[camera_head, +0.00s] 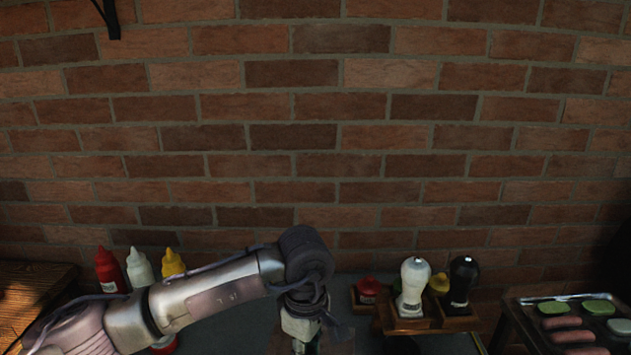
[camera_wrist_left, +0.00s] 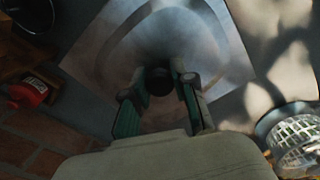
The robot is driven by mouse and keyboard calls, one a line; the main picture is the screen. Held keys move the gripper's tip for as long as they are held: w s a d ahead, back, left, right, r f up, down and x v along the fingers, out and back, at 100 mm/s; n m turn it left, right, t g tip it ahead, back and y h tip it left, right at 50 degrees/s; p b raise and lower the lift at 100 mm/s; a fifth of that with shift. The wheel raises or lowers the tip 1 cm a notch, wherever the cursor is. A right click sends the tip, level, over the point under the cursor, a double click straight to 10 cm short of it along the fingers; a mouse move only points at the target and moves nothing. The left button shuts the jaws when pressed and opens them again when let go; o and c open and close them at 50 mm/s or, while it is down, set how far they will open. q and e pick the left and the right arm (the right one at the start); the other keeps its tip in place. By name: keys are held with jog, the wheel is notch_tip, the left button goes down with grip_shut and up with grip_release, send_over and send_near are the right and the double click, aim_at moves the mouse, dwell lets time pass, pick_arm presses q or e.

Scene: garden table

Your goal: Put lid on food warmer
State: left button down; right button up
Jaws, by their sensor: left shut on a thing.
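In the left wrist view, a shiny metal lid (camera_wrist_left: 200,35) with a square outline and a rounded middle lies in front of my left gripper (camera_wrist_left: 160,82). The fingers are shut on its dark round knob (camera_wrist_left: 158,80). In the head view my left arm comes in from the left and the left gripper (camera_head: 302,335) points down at the bottom edge; its fingertips and the lid cannot be made out there. I cannot make out the food warmer's base in either view. My right gripper is not in view.
Red, white and yellow bottles (camera_head: 139,268) stand left, behind my arm. White (camera_head: 412,285) and black (camera_head: 463,280) bottles stand on wooden holders at the right, near a tray of food (camera_head: 575,325). A glass-like container (camera_wrist_left: 295,135) is right in the wrist view. A brick wall (camera_head: 330,140) closes the back.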

pick_arm(q)
jog(key=s+a+f+m, duration=0.1)
jog(key=s+a+m, duration=0.4)
jog(key=a, duration=0.4)
jog(key=s+a+m, duration=0.6)
jog(key=a+m, duration=0.1)
jog(key=a, duration=0.1)
jog(key=shift+s+a+f, duration=0.3)
jog(key=shift+a+f, duration=0.05)
